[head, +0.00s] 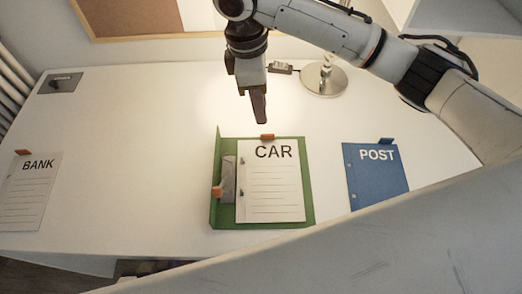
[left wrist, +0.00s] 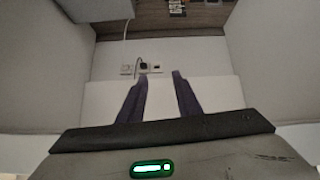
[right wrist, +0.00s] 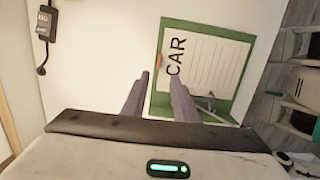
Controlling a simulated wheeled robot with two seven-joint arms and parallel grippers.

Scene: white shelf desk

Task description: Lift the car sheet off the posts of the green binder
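The car sheet (head: 270,190) is white, with the word CAR and ruled lines, and an orange tab at its top edge. It lies in the open green binder (head: 308,200), its left edge beside the metal clip (head: 228,178). Small dark posts show at that edge. The sheet also shows in the right wrist view (right wrist: 215,62), within the green binder (right wrist: 243,100). My right gripper (head: 258,118) hangs above the desk just behind the sheet's top edge, with nothing held. Its fingers (right wrist: 160,82) are apart. My left gripper is outside the head view; its fingers (left wrist: 157,76) are apart and empty.
A blue POST sheet (head: 375,178) lies right of the binder, and a white BANK sheet (head: 30,195) lies at the far left. A round metal lamp base (head: 324,80) stands at the back. The desk (head: 130,150) is clear between BANK and the binder.

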